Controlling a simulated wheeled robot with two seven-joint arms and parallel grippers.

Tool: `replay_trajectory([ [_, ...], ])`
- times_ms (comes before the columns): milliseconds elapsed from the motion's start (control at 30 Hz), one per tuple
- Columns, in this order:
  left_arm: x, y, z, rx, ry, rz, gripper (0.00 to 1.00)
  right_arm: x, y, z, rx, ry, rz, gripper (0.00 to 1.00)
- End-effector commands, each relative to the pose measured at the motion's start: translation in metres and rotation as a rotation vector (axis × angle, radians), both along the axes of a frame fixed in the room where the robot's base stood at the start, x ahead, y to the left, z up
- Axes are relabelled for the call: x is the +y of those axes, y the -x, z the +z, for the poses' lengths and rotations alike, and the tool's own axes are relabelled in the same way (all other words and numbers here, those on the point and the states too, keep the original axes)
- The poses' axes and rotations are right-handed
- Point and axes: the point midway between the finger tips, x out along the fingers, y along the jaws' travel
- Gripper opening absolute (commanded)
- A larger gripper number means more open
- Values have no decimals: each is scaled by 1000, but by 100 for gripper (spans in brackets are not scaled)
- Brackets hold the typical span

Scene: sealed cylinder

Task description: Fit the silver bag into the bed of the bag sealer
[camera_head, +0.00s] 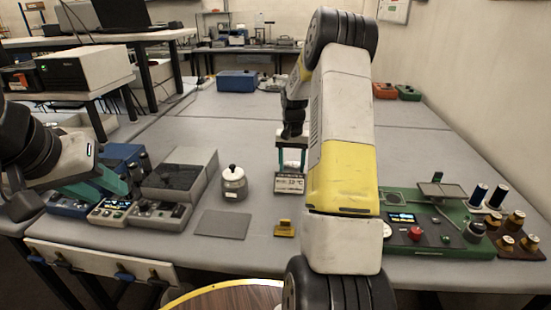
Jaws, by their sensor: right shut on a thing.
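My right gripper (291,160) points down over the middle of the table, its green fingers on either side of a small pale thing (292,157). This is probably the silver bag, but it is small and partly hidden by the fingers. A grey box with a dark top (178,178) may be the bag sealer; I cannot tell for certain.
A blue case (237,81) stands far back.

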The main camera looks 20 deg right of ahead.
Motion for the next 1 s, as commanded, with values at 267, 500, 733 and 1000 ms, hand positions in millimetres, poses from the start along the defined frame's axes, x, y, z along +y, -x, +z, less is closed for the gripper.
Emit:
replay_trajectory([
  [267,0,0,0,0,0,0,36,0,0,-2,0,0,0,15],
  [500,0,0,0,0,0,0,36,0,0,-2,0,0,0,77],
  [733,0,0,0,0,0,0,36,0,0,0,-1,0,0,77],
  [1000,0,0,0,0,0,0,36,0,-2,41,-5,1,1,77],
])
